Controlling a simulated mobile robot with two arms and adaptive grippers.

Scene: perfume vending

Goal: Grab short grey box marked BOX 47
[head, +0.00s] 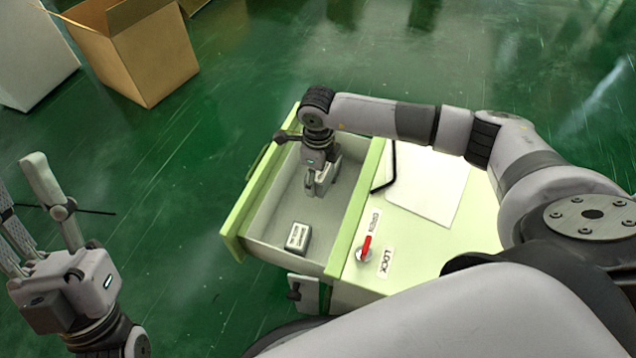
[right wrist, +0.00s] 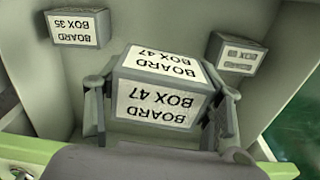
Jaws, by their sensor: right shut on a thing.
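The short grey box marked BOX 47 (right wrist: 160,108) shows in the right wrist view, with white labels reading BOARD BOX 47, upside down in this picture. My right gripper (right wrist: 160,115) is shut on it, with one finger on each side. In the head view my right gripper (head: 321,190) reaches down into the open drawer (head: 262,222), and it mostly hides the box there. My left gripper (head: 30,200) is at the far left, away from the drawer, with its fingers spread and nothing between them.
A grey box marked BOX 35 (right wrist: 75,28) and another small labelled box (right wrist: 237,53) sit in the drawer. One small grey box (head: 298,238) shows in the head view. A red OPEN/LOCK handle (head: 365,248) is on the cabinet top. A cardboard box (head: 140,55) stands on the green floor.

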